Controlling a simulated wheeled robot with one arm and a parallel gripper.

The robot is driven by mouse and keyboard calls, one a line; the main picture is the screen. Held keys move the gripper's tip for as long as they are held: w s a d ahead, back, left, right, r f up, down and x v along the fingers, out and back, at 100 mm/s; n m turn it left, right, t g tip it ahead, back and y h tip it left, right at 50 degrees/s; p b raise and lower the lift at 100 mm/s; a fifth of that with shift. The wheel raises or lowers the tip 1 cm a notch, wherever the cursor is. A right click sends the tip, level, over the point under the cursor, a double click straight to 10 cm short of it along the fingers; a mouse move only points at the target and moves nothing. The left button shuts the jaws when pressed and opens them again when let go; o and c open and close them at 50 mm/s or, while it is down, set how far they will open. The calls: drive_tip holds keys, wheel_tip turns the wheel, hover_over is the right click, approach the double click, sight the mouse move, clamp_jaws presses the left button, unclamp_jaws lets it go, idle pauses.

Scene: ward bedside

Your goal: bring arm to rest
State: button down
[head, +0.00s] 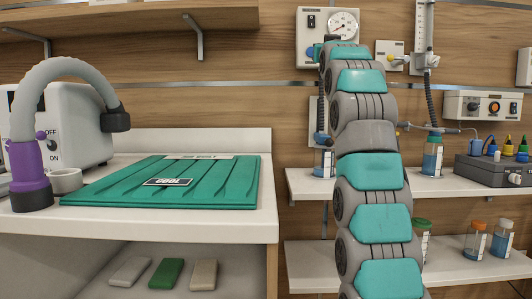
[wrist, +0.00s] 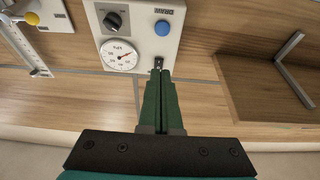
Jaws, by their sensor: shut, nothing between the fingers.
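My gripper (wrist: 159,74) shows in the wrist view. Its two long green fingers lie together, shut and empty, in front of the wall. Their tips overlap the lower edge of a white gauge panel (wrist: 134,18); I cannot tell how far the panel is behind them. In the head view my arm (head: 371,171), grey with teal covers, rises nearly upright right of the middle. Its top end is just under the same gauge panel (head: 311,27). The gripper itself cannot be made out there.
A white counter (head: 264,220) at left holds a green ribbed mat (head: 225,182), a white machine (head: 68,120) and a purple-ended grey hose (head: 30,170). White shelves (head: 300,182) with bottles stand behind my arm. A wooden shelf (head: 130,17) hangs upper left.

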wheel_tip(320, 180, down, 16)
drive_tip(key=g, duration=0.7)
drive_tip(key=s+f+g+p, duration=0.1)
drive_tip(key=s+f+g, duration=0.2)
drive_tip(key=s+f, duration=0.35)
drive_tip(key=s+f+g, duration=0.2)
drive_tip(key=s+f, duration=0.2)
drive_tip(key=f, duration=0.6)
drive_tip(key=s+f+g, duration=0.4)
drive_tip(key=s+f, duration=0.6)
drive_tip(key=s, duration=0.5)
drive_tip(key=s+f+g+p, duration=0.1)
drive_tip(key=s+f+g, duration=0.2)
drive_tip(key=s+f, duration=0.7)
drive_tip(key=s+f+g, duration=0.4)
drive_tip(key=s+f, duration=0.7)
drive_tip(key=s, duration=1)
drive_tip(key=shift+g+p, duration=0.3)
drive_tip(key=shift+p, duration=0.05)
drive_tip(key=shift+w+f, duration=0.1)
